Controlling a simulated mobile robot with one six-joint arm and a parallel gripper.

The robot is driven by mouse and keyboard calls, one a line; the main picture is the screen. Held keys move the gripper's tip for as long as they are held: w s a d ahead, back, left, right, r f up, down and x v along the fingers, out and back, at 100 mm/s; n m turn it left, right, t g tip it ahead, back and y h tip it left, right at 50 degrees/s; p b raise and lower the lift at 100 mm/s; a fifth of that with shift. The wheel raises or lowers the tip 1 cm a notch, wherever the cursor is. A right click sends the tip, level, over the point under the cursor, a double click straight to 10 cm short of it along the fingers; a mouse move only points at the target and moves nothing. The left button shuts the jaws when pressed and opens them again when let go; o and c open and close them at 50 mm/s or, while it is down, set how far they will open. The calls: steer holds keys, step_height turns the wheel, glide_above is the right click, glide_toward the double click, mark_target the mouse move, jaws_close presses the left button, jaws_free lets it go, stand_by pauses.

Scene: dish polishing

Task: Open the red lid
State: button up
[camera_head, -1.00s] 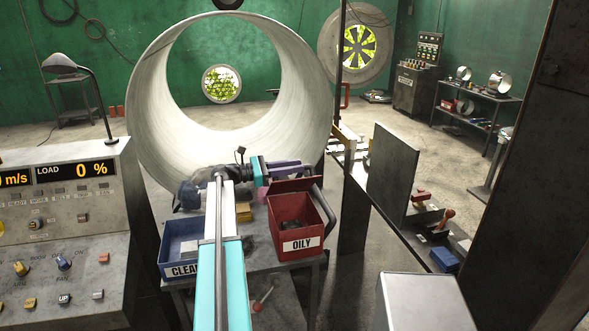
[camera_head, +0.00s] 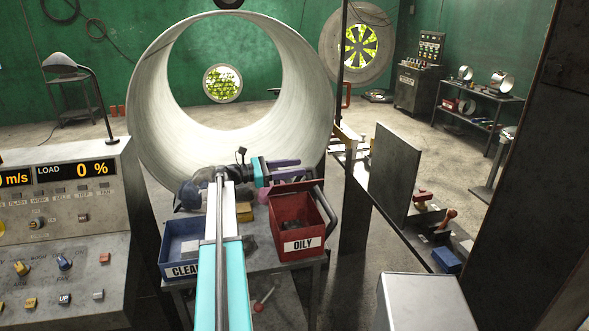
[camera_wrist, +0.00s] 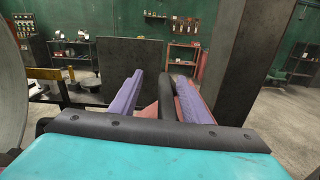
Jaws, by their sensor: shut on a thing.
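The red bin labelled OILY (camera_head: 301,245) stands on a small work table, with dark contents showing inside. Its red lid (camera_head: 297,187) is tilted up at the bin's back edge, so the top is open. The lid's dark curved handle (camera_head: 328,217) bends down at the right side. My gripper (camera_head: 299,168) is behind the lid, its purple fingers pointing right. In the wrist view my gripper (camera_wrist: 160,98) has its fingers on both sides of the dark handle (camera_wrist: 167,103), with a bit of red between them. The exact contact is partly hidden.
A blue bin labelled CLEAN (camera_head: 181,262) stands left of the red bin. A large pale drum (camera_head: 150,130) rises behind the table. A control console (camera_head: 62,230) is at the left. An upright dark plate (camera_head: 393,175) stands at the right.

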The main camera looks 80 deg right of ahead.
steer(key=b+v, duration=0.4)
steer(key=v, duration=1)
steer(key=shift+s, duration=0.1)
